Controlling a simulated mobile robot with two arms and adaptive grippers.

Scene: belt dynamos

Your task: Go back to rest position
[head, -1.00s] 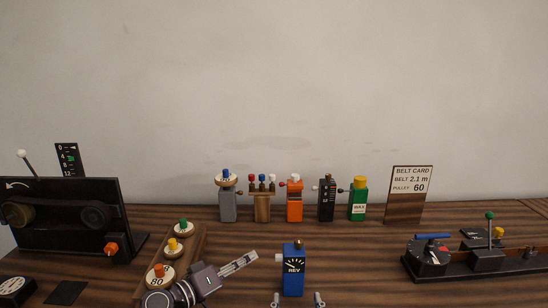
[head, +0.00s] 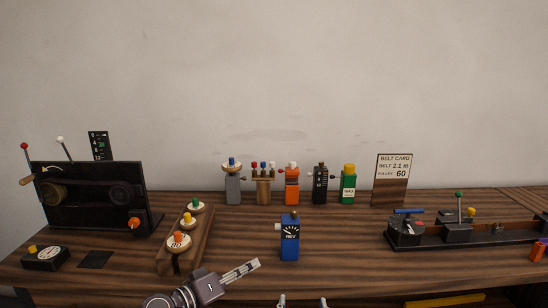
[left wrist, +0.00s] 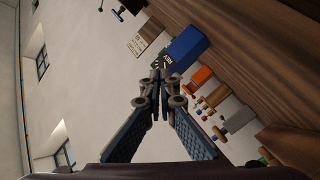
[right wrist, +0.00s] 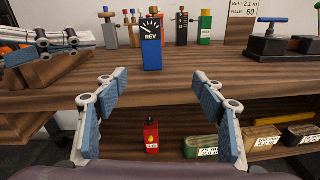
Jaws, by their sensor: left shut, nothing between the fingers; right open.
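My left gripper (head: 250,268) is shut and empty at the front of the wooden table, pointing up and right in the head view. Its closed fingers also show in the left wrist view (left wrist: 160,80). My right gripper (head: 302,302) shows only its fingertips at the bottom edge of the head view. In the right wrist view (right wrist: 152,84) its fingers are spread wide with nothing between them. The blue REV box (head: 290,240) stands upright on the table beyond both grippers, apart from them. It also shows in the right wrist view (right wrist: 151,45).
A black belt machine (head: 85,200) and wooden rack of pulleys (head: 200,243) stand left. Several small coloured devices line the back beside the belt card (head: 391,180). A black lever base (head: 470,236) stands right. A lower shelf holds a red box (right wrist: 151,137) and several labelled belts.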

